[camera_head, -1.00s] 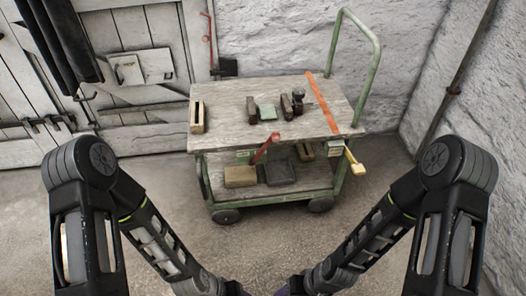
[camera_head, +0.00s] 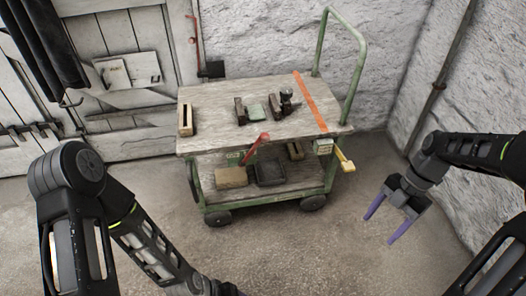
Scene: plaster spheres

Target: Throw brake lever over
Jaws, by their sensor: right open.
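A cart (camera_head: 228,137) with a wooden top and green frame stands in the middle. A red-handled lever (camera_head: 257,147) rises at a slant from its front side, below the top. A yellow-handled lever (camera_head: 345,160) sticks out at the cart's right front corner, beside a small pale box. The frames do not label either one as the brake lever. My right gripper (camera_head: 387,220) is open and empty, its purple fingers pointing down and left. It is right of the cart and apart from both levers. My left gripper is below the picture's edge.
Several small blocks and tools (camera_head: 257,110) lie on the cart top beside an orange strip (camera_head: 310,101). The lower shelf holds a tan box (camera_head: 231,177) and a dark tray (camera_head: 270,172). A green push handle (camera_head: 357,75) rises at right. Floor in front is clear.

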